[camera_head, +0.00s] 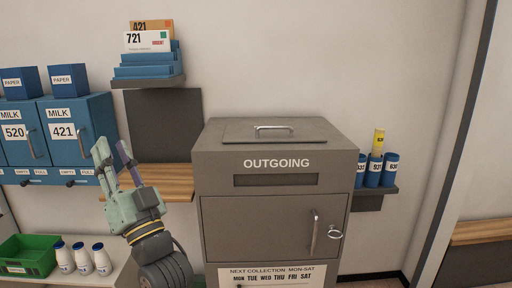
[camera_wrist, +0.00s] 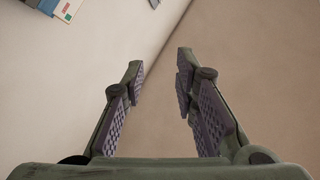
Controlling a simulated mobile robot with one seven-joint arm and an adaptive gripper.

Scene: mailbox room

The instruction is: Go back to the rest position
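My gripper (camera_head: 114,160) is raised at the left of the head view, in front of the wall between the blue boxes and the grey outgoing mailbox. Its fingers point up. In the wrist view my gripper (camera_wrist: 158,85) has its two fingers spread apart, with nothing between them but bare wall behind.
The grey OUTGOING mailbox (camera_head: 275,220) stands right of my arm, a key in its door. Blue milk boxes (camera_head: 85,118), a letter rack (camera_head: 148,72), a wooden shelf (camera_head: 175,182), bottles (camera_head: 83,260) and a green crate (camera_head: 38,244) are left. Tubes (camera_head: 373,172) stand right.

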